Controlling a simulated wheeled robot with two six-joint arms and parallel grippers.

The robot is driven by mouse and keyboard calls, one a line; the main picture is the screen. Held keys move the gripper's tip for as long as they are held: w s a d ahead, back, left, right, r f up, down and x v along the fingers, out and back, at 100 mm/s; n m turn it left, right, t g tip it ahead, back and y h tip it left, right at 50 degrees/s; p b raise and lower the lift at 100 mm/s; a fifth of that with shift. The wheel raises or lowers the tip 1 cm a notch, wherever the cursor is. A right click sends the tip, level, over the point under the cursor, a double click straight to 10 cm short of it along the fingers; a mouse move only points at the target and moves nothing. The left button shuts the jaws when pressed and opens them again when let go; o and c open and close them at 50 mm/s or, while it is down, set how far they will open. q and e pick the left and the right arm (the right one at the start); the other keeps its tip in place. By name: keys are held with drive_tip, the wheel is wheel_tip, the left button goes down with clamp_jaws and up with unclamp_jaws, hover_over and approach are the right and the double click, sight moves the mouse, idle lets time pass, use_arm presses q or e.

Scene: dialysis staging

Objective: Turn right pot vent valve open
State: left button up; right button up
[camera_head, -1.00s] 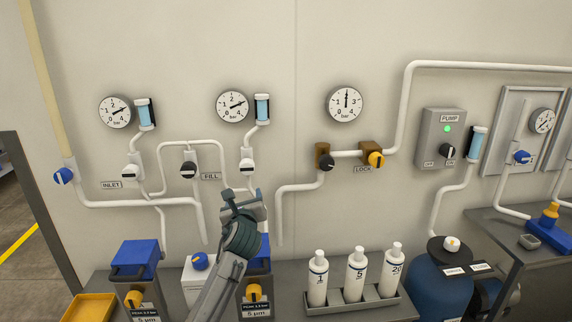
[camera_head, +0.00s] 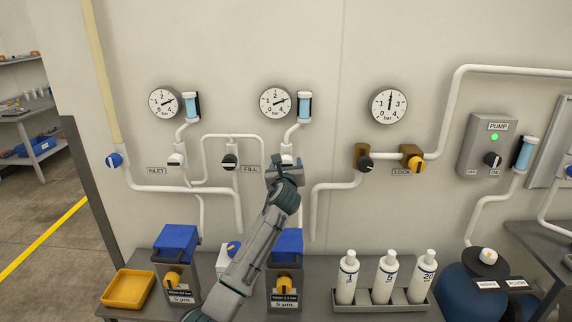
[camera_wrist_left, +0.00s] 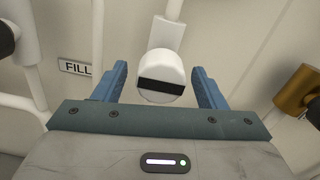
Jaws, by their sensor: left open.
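The right pot's vent valve is a white round knob with a black bar across its face, seen close in the left wrist view (camera_wrist_left: 160,72). In the head view its white body (camera_head: 287,149) sits on the pipe under the middle gauge, its lower part covered by my gripper. My left gripper (camera_head: 284,172) is open at the knob, and in the left wrist view its blue fingers (camera_wrist_left: 160,84) stand either side of the knob with gaps. The right pot (camera_head: 288,244) with its blue top is below, partly hidden by my left arm. My right gripper is out of view.
A black knob (camera_head: 230,162) beside the FILL label and a white left valve (camera_head: 176,160) are to the left. A dark knob (camera_head: 365,163) and a yellow-orange knob (camera_head: 416,166) are to the right. White bottles (camera_head: 387,277) stand in a grey rack below.

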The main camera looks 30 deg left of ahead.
use_arm(q)
drive_tip(key=shift+w, duration=0.15)
drive_tip(key=c, duration=1)
